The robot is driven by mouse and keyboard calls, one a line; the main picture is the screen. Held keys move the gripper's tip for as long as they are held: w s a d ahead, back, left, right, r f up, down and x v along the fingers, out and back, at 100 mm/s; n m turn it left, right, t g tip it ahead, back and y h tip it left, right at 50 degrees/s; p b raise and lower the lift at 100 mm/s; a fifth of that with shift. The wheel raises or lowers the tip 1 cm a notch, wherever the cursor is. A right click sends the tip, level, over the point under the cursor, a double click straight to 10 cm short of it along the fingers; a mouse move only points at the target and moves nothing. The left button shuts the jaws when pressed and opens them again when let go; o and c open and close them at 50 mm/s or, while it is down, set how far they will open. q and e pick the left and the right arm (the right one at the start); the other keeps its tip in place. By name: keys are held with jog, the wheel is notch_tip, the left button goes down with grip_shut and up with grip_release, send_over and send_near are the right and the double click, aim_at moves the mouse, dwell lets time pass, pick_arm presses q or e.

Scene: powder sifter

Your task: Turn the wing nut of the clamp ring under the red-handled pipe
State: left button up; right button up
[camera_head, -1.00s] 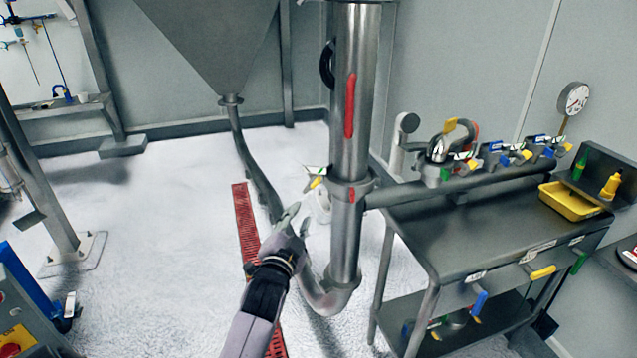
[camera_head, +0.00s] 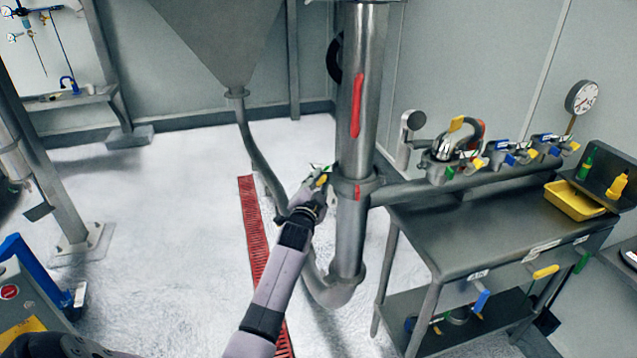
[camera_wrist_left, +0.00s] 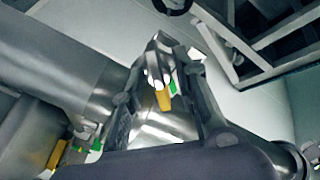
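The red-handled pipe (camera_head: 365,60) is a tall steel pipe with a red handle. The clamp ring (camera_head: 346,188) sits around it below the handle. The wing nut (camera_head: 321,181), yellow with green beside it, is at the ring's left side. My left gripper (camera_head: 314,190) is at the wing nut and partly covers it. In the left wrist view, the yellow piece of the wing nut (camera_wrist_left: 163,97) shows between the two spread fingers, with space visible beside it. Whether a finger touches it is unclear. My right gripper is not seen.
A side pipe (camera_head: 410,190) runs right from the clamp to several valves above a grey metal table (camera_head: 470,235), which holds a yellow tray (camera_head: 575,200). A hopper (camera_head: 225,40) with a curved hose stands behind left. The floor around the red grate (camera_head: 256,235) is open.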

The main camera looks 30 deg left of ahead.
pick_arm(q)
jog(key=shift+c, duration=0.6)
grip_shut()
